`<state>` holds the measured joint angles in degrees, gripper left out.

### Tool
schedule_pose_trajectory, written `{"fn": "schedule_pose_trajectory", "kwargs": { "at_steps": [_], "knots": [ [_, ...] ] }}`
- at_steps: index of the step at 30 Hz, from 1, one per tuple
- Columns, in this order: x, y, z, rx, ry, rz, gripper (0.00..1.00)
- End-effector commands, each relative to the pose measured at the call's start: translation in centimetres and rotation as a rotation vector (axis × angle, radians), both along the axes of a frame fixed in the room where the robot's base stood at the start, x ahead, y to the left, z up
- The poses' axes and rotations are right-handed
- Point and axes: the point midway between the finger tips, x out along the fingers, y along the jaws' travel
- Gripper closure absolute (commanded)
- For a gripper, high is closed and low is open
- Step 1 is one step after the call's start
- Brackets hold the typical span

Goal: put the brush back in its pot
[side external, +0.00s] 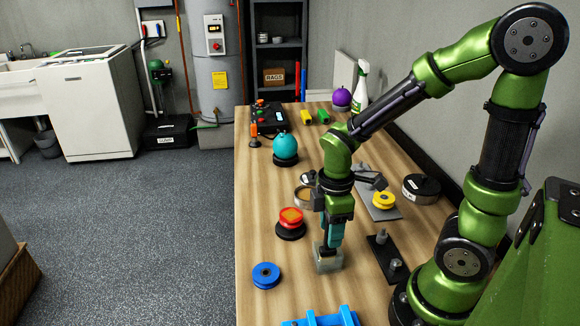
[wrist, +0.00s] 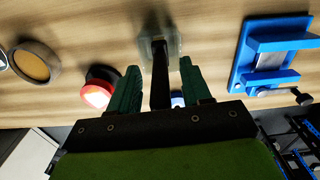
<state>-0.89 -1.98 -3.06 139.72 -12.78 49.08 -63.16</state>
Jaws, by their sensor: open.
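My gripper (side external: 331,247) points down over a grey, squarish pot (side external: 327,264) on the wooden table. In the wrist view, its two teal fingers (wrist: 159,82) are apart. A dark, upright brush handle (wrist: 160,75) stands between them, with bare space on both sides. Its far end meets the pale, translucent-looking pot (wrist: 176,46). The brush appears to stand in the pot, but its bristle end is hidden. In the side view my fingers hide most of the brush.
A red button on a black base (side external: 291,222) and a blue spool (side external: 266,275) lie left of the pot. A blue fixture (side external: 320,319) is in front. A black plate with metal posts (side external: 385,256) is right. Bare wood lies between them.

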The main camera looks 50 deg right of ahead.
Motion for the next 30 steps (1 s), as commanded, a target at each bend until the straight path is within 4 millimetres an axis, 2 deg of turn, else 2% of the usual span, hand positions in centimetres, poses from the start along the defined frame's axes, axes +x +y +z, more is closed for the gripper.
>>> {"fn": "schedule_pose_trajectory", "kwargs": {
  "at_steps": [5,12,18,23,26,30],
  "knots": [
    [0.2,0.0,1.6,0.000,-0.007,0.000,0.52],
    [0.2,0.0,6.8,-0.001,-0.010,0.000,0.52],
    [0.0,0.0,10.4,0.000,-0.006,0.000,0.52],
    [0.0,0.0,12.0,0.000,-0.005,-0.001,0.52],
    [-0.1,0.2,12.5,0.011,-0.035,-0.057,0.52],
    [-0.5,1.4,13.3,0.083,-0.165,-0.307,0.52]
  ]
}}
